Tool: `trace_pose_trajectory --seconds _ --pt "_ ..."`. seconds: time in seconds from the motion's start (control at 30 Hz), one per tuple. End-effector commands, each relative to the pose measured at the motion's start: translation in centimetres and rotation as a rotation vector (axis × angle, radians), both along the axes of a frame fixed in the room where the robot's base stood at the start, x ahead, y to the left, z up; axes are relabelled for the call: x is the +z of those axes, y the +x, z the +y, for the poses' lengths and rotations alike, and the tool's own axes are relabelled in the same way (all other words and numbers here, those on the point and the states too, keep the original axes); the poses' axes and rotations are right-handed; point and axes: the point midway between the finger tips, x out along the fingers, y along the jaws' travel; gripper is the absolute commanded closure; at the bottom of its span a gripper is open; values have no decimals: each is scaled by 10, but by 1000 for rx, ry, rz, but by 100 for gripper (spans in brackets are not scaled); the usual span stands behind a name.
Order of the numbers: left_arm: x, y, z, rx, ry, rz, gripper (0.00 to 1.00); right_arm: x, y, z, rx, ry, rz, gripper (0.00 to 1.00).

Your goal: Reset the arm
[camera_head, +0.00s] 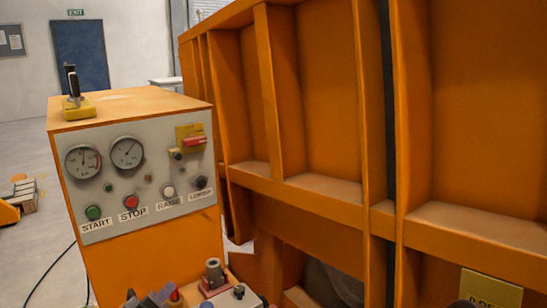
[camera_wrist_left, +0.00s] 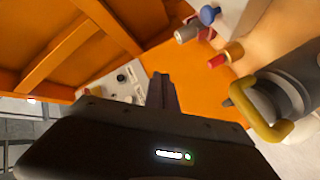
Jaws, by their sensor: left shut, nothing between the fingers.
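My left gripper (camera_wrist_left: 162,92) shows in the left wrist view as dark fingers closed together, with nothing between them. Behind the fingertips are an orange surface and part of the grey control panel (camera_wrist_left: 125,82). In the head view the control box (camera_head: 150,250) stands at the left, its panel carrying two gauges, a red switch on a yellow plate (camera_head: 190,140), and buttons labelled START, STOP, RAISE and LOWER. A joystick (camera_head: 75,90) on a yellow base stands upright on the box top. My right gripper is not in view.
The large ribbed orange sandbed wall (camera_head: 320,90) fills the right side, close to the box. Fittings with a red cap (camera_head: 175,297) and a grey cylinder (camera_head: 213,272) crowd the bottom edge. Open floor (camera_head: 30,150) lies at the left, with a black cable (camera_head: 50,275).

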Motion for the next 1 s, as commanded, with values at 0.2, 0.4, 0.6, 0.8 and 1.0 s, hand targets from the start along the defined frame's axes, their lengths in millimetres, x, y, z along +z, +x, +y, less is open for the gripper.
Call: trace_pose_trajectory --seconds 0.2,0.4,0.6,0.8,1.0 --pt "-95 -26 -49 -88 35 258 100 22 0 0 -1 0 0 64" --pt "-208 -114 -121 -286 132 610 100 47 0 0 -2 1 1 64" --pt "-277 -231 -166 -523 241 902 100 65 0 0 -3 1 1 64" --pt "-300 -296 -178 -654 298 1035 100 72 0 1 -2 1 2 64" --pt "-303 -304 -179 -670 306 1049 100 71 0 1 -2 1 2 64"
